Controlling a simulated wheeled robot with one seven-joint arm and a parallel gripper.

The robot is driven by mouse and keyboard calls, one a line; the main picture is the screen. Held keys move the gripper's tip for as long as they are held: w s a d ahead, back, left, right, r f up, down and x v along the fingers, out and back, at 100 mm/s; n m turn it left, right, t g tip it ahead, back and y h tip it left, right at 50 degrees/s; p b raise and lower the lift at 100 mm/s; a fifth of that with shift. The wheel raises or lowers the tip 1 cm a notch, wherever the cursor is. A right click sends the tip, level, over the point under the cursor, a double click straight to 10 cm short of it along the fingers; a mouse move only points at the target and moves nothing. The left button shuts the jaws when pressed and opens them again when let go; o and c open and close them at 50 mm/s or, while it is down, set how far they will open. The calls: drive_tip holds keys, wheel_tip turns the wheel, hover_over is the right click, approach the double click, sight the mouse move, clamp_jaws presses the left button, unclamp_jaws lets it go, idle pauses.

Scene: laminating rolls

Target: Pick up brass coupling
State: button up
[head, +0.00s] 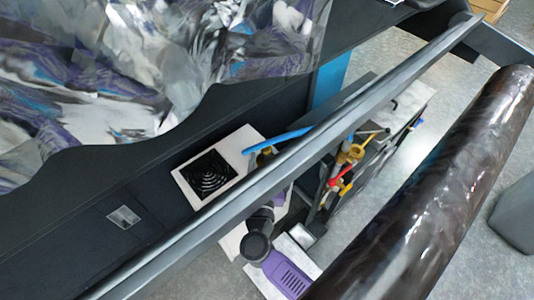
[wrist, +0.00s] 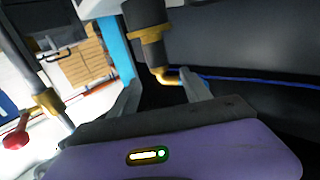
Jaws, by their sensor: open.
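The brass coupling (wrist: 164,75) shows in the wrist view as a brass fitting below a dark cylinder with a brass collar, with a blue hose leading right from it. My gripper (wrist: 161,80) is open, with one grey finger on each side of the lower brass part; I cannot tell whether they touch it. In the head view a small brass piece (head: 267,150) shows by the end of a blue hose, partly hidden by a long grey rail. My fingers are hidden there.
The long grey rail (head: 300,150) crosses above my arm in the head view. A dark glossy roll (head: 440,190) lies to the right. Brass valves (head: 348,153) with red and yellow handles stand right of the rail. A red knob (wrist: 15,140) is at left in the wrist view.

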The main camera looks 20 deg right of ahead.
sight(267, 143)
drive_tip(key=b+x, duration=0.2)
drive_tip(key=x, duration=0.5)
drive_tip(key=shift+f, duration=0.2)
drive_tip(key=shift+w+d+r+b, duration=0.1)
drive_tip(key=shift+w+d+b, duration=0.1)
drive_tip(key=shift+w+b, duration=0.25)
clamp_jaws()
